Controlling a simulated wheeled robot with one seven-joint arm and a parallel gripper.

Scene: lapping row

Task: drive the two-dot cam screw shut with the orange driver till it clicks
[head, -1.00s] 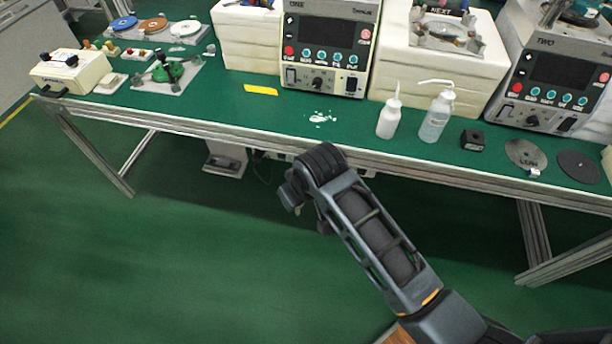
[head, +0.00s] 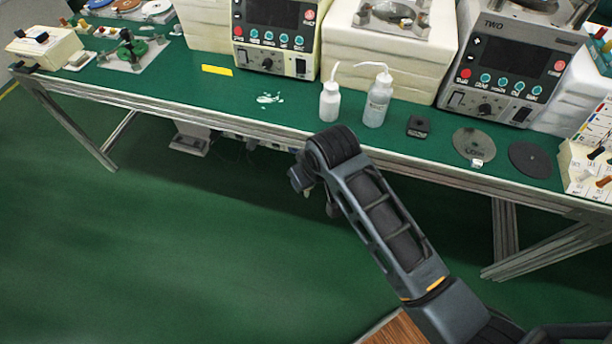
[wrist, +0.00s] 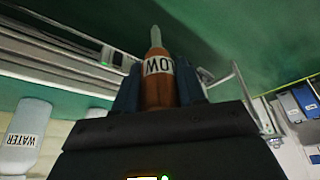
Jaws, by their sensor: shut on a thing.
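In the wrist view my gripper (wrist: 158,72) is shut on an orange driver (wrist: 157,92). The driver has a white label that appears to read LOW, upside down, and a pale tip pointing up in the picture, away from my wrist. The tip touches nothing that I can see. In the head view the end of my arm hangs in front of the bench's front edge, and the driver cannot be made out there. I cannot pick out a two-dot cam screw in either view.
The green bench (head: 225,95) carries machine ONE (head: 275,35), machine TWO (head: 515,70), two white bottles (head: 329,103) (head: 377,102), a black block (head: 418,127) and two dark discs (head: 473,145) (head: 530,159). A box with coloured handles (head: 590,165) stands far right.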

